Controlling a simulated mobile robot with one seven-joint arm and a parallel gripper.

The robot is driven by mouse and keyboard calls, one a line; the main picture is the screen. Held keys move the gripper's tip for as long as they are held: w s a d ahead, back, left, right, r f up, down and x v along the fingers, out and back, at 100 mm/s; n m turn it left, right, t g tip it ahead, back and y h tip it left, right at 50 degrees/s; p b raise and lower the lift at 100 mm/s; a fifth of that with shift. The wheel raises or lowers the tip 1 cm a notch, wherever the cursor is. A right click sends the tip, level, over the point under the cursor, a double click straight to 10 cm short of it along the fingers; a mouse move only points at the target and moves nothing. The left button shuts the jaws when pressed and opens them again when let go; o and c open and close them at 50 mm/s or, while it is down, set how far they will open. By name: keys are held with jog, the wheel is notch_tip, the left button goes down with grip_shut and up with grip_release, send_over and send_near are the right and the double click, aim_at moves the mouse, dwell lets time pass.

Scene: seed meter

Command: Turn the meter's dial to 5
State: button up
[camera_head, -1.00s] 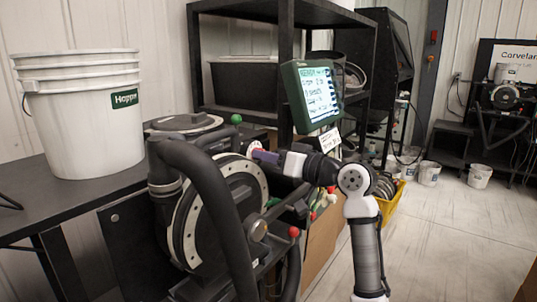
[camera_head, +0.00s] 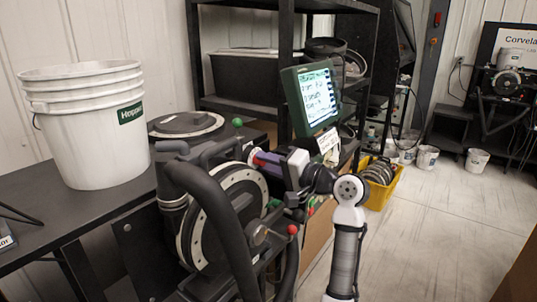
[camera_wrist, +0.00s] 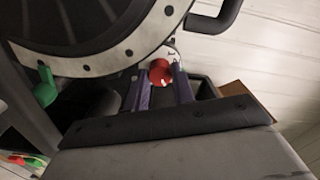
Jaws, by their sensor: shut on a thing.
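The black seed meter (camera_head: 203,238) stands by the table, with a pale ring (camera_head: 187,230) dotted with holes around its dark disc. The ring also shows in the wrist view (camera_wrist: 150,35). My gripper (camera_head: 259,161), with purple fingers, is at the ring's upper right edge. In the wrist view, my gripper (camera_wrist: 161,85) is shut on a red ball knob (camera_wrist: 160,72) between its fingertips, close beside the ring. No dial numbers can be read, and I cannot tell which mark the dial points to.
A white bucket (camera_head: 95,140) stands on the dark table (camera_head: 85,215) at left. A green-framed screen (camera_head: 318,98) is behind my gripper; its text is too small to read. Another red ball (camera_head: 292,229) is below the gripper. A green knob (camera_wrist: 45,87) is left.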

jog(key=shift+m+p, duration=0.4)
jog(key=shift+m, duration=0.2)
jog(key=o, duration=1)
jog(key=b+v, duration=0.4)
jog(key=v, duration=1)
